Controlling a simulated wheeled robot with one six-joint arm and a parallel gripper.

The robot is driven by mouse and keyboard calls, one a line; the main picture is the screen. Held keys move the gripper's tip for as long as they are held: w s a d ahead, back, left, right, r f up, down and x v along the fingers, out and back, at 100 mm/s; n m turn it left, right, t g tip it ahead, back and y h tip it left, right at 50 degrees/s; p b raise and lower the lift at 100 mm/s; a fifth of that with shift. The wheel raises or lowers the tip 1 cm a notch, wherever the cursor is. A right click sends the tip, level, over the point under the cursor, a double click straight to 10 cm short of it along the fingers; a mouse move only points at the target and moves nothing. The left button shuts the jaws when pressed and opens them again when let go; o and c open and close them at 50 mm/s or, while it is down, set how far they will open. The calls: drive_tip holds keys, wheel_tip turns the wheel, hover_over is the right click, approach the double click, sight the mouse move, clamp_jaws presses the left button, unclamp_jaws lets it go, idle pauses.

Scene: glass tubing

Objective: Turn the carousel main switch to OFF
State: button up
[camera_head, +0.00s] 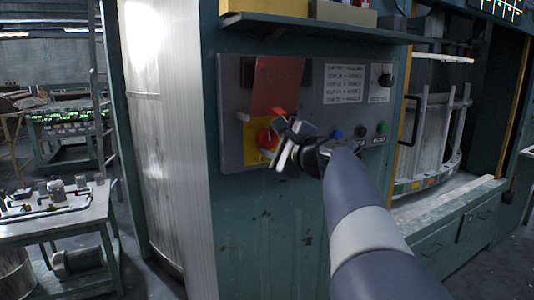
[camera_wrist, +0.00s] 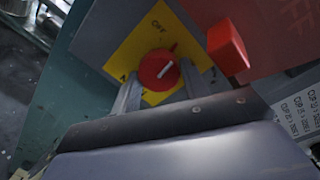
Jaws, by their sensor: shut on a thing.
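The main switch is a round red knob (camera_wrist: 150,66) on a yellow plate (camera_wrist: 122,55), in the middle of the wrist view. The plate reads OFF near its top; the other markings are partly hidden. The knob's white mark points to the upper right of that view, not at OFF. In the head view the knob (camera_head: 267,138) and yellow plate (camera_head: 251,155) are at the panel's lower left. My gripper (camera_wrist: 159,76) has one finger on each side of the knob and is shut on it. My gripper (camera_head: 281,143) partly covers the switch in the head view.
A red flap (camera_head: 278,85) hangs above the switch on the grey panel (camera_head: 231,80). A red block (camera_wrist: 228,46) juts out close to my right finger in the wrist view. Blue (camera_head: 337,134) and green (camera_head: 382,128) buttons sit to the right. A shelf (camera_head: 310,27) overhangs the panel.

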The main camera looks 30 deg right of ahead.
drive_tip(key=n+b, duration=0.3)
drive_tip(key=n, duration=0.1)
drive_tip(key=shift+f, duration=0.15)
drive_tip(key=shift+n+h+b, duration=0.3)
drive_tip(key=shift+n+b, duration=0.75)
drive_tip(key=shift+n, duration=0.45)
drive_tip(key=o, duration=1)
drive_tip(key=shift+r, duration=0.2)
drive_tip(key=shift+c, duration=0.2)
